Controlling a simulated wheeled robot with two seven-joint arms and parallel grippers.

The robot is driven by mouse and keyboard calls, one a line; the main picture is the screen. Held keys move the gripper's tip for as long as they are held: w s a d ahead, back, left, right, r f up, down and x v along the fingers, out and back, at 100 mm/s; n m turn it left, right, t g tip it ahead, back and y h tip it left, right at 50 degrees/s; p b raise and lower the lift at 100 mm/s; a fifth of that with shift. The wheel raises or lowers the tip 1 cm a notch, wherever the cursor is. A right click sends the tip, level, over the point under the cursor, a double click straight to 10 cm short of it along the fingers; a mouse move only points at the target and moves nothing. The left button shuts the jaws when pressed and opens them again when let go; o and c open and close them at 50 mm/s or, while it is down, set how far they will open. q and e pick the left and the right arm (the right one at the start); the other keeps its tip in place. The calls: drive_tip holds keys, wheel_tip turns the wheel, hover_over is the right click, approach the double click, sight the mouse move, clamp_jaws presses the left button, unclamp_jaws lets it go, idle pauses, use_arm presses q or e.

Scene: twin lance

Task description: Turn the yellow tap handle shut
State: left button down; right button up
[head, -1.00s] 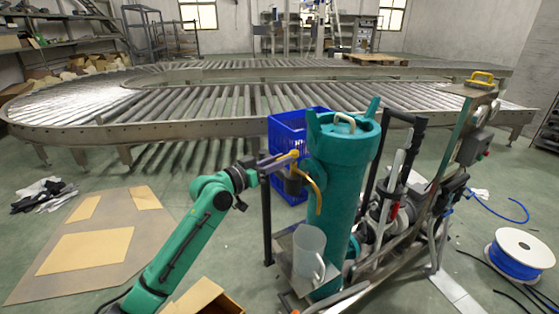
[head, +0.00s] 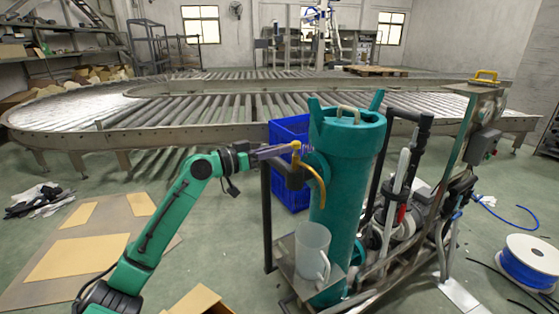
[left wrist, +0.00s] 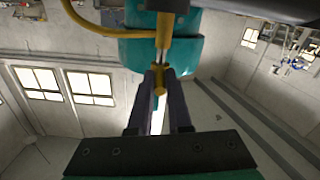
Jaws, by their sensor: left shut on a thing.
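The yellow tap handle (head: 295,146) is on the near left side of a tall teal filter housing (head: 345,165), above a curved yellow spout (head: 319,183). My left gripper (head: 285,149) reaches in from the left and is shut on the handle. In the left wrist view, the handle's yellow end (left wrist: 160,88) sits between the tips of the two dark fingers (left wrist: 159,82). The tap body is small and partly covered by the gripper in the head view. My right gripper is in neither view.
A clear jug (head: 312,250) stands on a metal shelf below the spout. Black frame posts (head: 267,215) and a blue crate (head: 290,130) are close by the housing. Pipes and a pump are to the right. Cardboard lies on the floor at left, with a box at bottom centre.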

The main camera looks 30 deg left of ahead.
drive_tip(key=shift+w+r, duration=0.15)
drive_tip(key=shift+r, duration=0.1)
use_arm(q)
drive_tip(key=c, duration=0.8)
unclamp_jaws()
drive_tip(key=shift+c, duration=0.2)
drive_tip(key=shift+s+a+f, duration=0.1)
drive_tip(key=shift+s+a, duration=0.05)
drive_tip(key=shift+s, duration=0.05)
drive_tip(key=b+v, duration=0.2)
drive_tip(key=v, duration=1.2)
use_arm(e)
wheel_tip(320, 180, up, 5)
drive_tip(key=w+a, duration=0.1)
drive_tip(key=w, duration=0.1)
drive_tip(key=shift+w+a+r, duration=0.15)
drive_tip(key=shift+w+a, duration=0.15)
